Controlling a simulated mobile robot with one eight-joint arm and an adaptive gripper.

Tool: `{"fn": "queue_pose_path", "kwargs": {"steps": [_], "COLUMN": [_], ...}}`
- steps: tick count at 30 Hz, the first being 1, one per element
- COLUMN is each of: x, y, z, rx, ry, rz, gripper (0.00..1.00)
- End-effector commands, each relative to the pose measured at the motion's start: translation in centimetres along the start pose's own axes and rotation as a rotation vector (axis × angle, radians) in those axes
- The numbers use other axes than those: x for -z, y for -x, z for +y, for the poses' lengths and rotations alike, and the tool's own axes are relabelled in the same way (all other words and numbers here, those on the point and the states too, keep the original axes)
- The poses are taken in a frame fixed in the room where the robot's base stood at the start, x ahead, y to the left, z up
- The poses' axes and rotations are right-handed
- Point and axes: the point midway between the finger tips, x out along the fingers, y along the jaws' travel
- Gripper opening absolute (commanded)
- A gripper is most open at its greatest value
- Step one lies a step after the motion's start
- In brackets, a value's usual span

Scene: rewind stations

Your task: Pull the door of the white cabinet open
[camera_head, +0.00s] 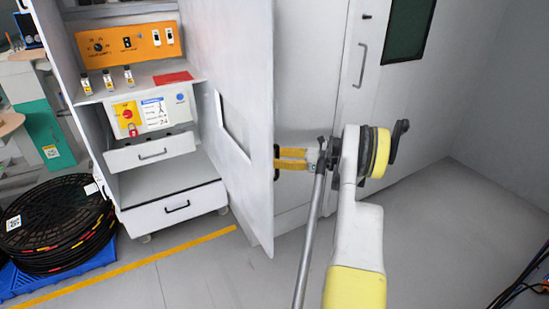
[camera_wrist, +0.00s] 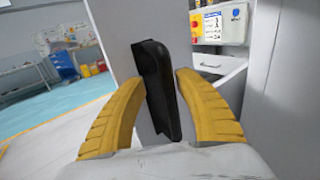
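The white cabinet (camera_head: 158,12) stands at left in the head view, with its inside showing. Its door (camera_head: 232,75) is swung outward, and a wide gap shows the panels and drawers. The black door handle (camera_wrist: 162,90) stands upright in the wrist view, on the door's outer face. My gripper (camera_head: 280,159) reaches it from the right in the head view. Its two yellow fingers (camera_wrist: 160,78) lie on either side of the handle, and their tips appear to touch it. In the head view only a small dark part of the handle shows at the fingertips.
An orange panel (camera_head: 124,44) and drawers (camera_head: 175,208) are inside the cabinet. Black coils (camera_head: 55,225) lie on a blue pallet (camera_head: 60,277) at lower left. Another grey door with a handle (camera_head: 360,65) stands behind my arm. Floor at right is clear, except cables (camera_head: 522,287).

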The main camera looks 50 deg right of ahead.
Motion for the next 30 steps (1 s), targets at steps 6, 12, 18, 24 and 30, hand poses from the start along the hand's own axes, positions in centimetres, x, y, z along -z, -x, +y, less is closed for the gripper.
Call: {"fn": "queue_pose_path", "kwargs": {"steps": [6,12,18,24,30], "x": [-0.1,-0.2,-0.1,-0.1,0.0], "y": [-0.2,1.6,6.1,10.0,11.8], "z": [-0.1,-0.1,-0.1,-0.1,0.0], "rx": [-0.001,0.002,0.004,0.004,0.002], "ry": [0.001,0.001,0.0,0.0,0.0], "rz": [-0.002,-0.003,-0.002,-0.001,-0.001], "gripper": [0.38,0.38,0.38,0.38,0.38]}}
